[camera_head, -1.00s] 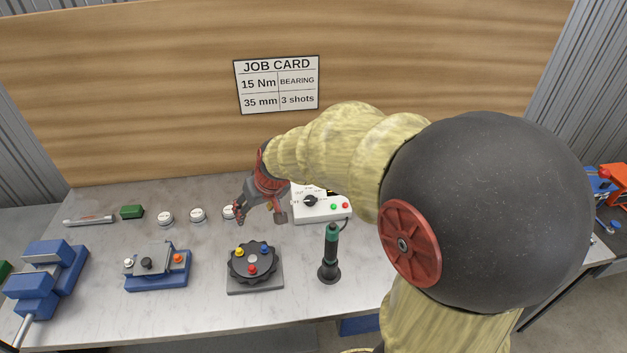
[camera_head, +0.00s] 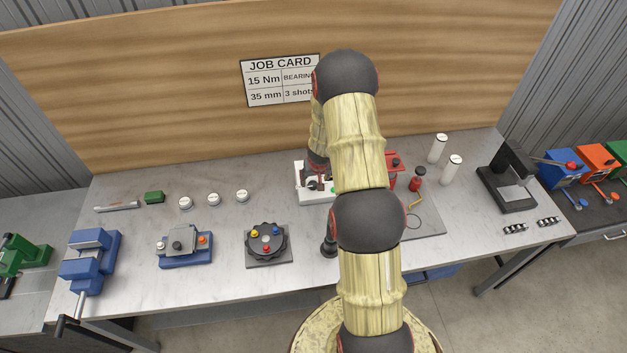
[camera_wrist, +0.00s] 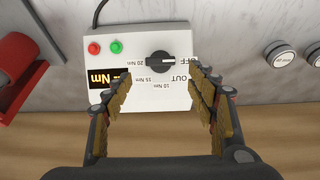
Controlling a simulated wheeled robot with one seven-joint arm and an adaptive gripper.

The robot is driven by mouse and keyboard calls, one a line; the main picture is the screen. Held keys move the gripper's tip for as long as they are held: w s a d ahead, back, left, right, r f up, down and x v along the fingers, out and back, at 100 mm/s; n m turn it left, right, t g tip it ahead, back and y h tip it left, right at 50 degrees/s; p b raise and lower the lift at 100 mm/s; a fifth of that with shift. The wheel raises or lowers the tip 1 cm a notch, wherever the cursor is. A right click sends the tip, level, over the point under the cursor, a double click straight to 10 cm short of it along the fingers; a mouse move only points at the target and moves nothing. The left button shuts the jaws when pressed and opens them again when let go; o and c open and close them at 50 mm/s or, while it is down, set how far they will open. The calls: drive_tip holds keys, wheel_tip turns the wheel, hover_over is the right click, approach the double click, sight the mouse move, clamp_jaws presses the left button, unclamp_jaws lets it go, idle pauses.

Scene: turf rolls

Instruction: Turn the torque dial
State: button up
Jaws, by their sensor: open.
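The torque dial (camera_wrist: 160,62) is a black knob on a white control box (camera_wrist: 130,40). In the wrist view its white mark points right, towards the OFF label. Labels OUT, 10 Nm, 15 Nm and 20 Nm ring it. The box also has a red button, a green button and a small dark display with yellow "Nm" text. My gripper (camera_wrist: 160,88) is open above the box, its fingers spread to either side of the dial and not visibly touching it. In the head view my arm partly hides the box (camera_head: 302,193).
The job card (camera_head: 272,82) reads 15 Nm, BEARING, 35 mm, 3 shots. A black rotary fixture (camera_head: 267,245) and a blue-based fixture (camera_head: 185,247) stand left on the bench. A red tool (camera_head: 417,180) and white cylinders (camera_head: 438,148) stand right. White caps (camera_head: 213,199) lie behind.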

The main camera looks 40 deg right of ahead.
sight(314, 185)
drive_tip(key=b+x, duration=0.2)
drive_tip(key=x, duration=0.5)
drive_tip(key=shift+w+f, duration=0.1)
drive_tip(key=shift+c, duration=0.6)
drive_tip(key=c, duration=1.1)
